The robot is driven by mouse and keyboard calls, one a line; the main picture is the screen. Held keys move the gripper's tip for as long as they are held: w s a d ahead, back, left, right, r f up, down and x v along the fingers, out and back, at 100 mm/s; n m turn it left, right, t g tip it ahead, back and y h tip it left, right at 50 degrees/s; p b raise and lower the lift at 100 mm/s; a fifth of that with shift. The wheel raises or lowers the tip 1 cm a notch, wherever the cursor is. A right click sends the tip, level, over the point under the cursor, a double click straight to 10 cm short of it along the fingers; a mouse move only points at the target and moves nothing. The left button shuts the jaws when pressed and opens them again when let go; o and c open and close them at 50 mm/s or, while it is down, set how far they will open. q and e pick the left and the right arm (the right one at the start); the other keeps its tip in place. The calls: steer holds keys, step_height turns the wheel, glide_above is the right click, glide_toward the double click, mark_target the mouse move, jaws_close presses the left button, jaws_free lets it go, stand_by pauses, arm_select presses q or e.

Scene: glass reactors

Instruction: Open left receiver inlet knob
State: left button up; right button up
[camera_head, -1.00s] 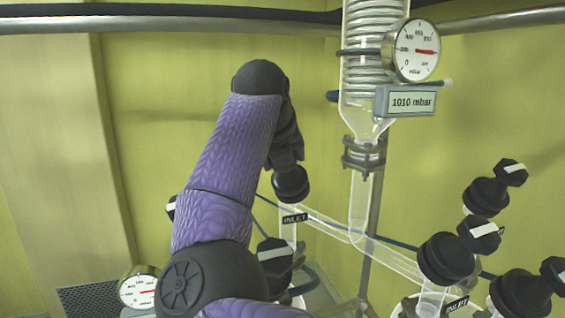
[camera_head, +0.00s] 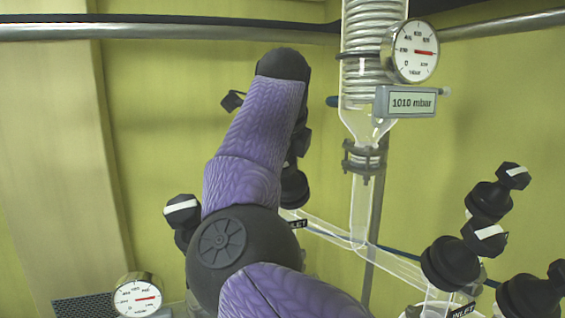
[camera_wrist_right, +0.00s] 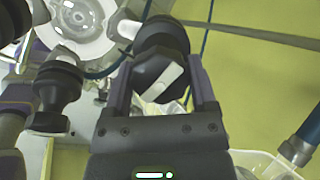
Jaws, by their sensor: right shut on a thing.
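In the right wrist view, a black knob (camera_wrist_right: 160,84) with a white stripe sits between the two fingers of my right gripper (camera_wrist_right: 160,72). The gripper is shut on its sides, and the stripe runs diagonally. The knob is on a thicker black valve body (camera_wrist_right: 160,38). In the head view, the left INLET label (camera_head: 294,224) shows beside my purple arm. The arm hides my right gripper and the held knob there, so I cannot confirm which valve it is. My left gripper is not in view.
A striped black knob (camera_head: 182,207) stands left of my arm, and a black valve (camera_head: 293,188) close to its right. Several more valves (camera_head: 450,262) stand at the right. A glass column with a gauge (camera_head: 415,51) rises behind. A lower gauge (camera_head: 137,297) is at bottom left.

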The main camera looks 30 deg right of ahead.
steer(key=n+g, duration=0.1)
steer(key=n, duration=0.4)
steer(key=shift+r+y, duration=0.15)
steer(key=shift+y, duration=0.25)
steer(key=n+g+p, duration=0.1)
steer(key=n, duration=0.5)
steer(key=shift+n+p, duration=0.3)
steer(key=shift+p, duration=0.05)
steer(key=n+g, duration=0.1)
steer(key=n, duration=0.2)
steer(key=n+p, duration=0.1)
steer(key=n, duration=0.1)
steer(key=shift+n+g+p, duration=0.3)
steer(key=shift+n+g, duration=0.1)
steer(key=n+g+h+p, duration=0.1)
steer(key=n, duration=0.4)
steer(key=shift+n, duration=0.5)
steer(key=o, duration=1.2)
steer(key=shift+c, duration=0.2)
steer(key=p+v, duration=0.6)
steer(key=v, duration=0.3)
steer(key=shift+a+r, duration=0.15)
steer(key=shift+r, duration=0.15)
